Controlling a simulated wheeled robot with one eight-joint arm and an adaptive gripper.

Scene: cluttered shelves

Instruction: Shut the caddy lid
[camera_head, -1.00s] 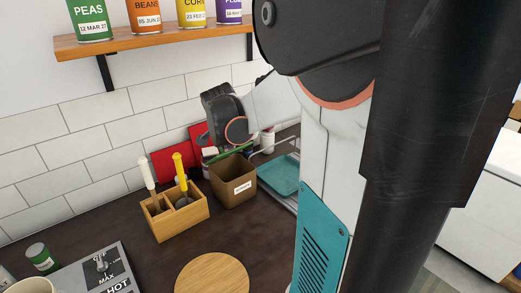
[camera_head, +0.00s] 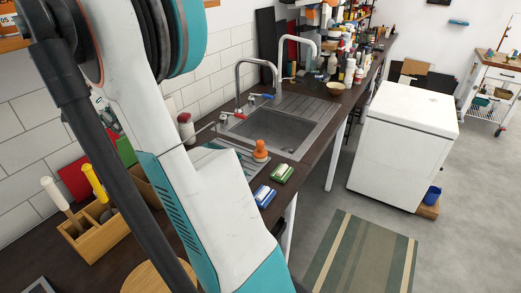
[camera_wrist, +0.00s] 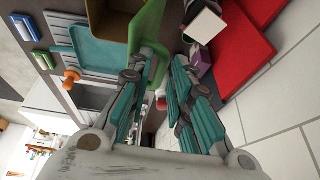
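The brown caddy (camera_head: 142,187) stands on the dark counter, mostly hidden behind my arm in the head view. Its green lid (camera_head: 125,152) stands raised. In the wrist view the caddy (camera_wrist: 106,22) is at the top, and the lid (camera_wrist: 147,28) stands up from it, with its lower part passing behind my left-hand finger. My gripper (camera_wrist: 158,100) is open, with a gap between its teal-padded fingers. I cannot tell whether a finger touches the lid. The gripper is hidden in the head view.
A wooden utensil holder (camera_head: 95,238) stands left of the caddy. Red panels (camera_wrist: 238,45) and small boxes (camera_wrist: 203,22) sit close to the gripper. A teal tray (camera_wrist: 77,47), sponges (camera_head: 283,172) and the sink (camera_head: 270,130) lie on the other side.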

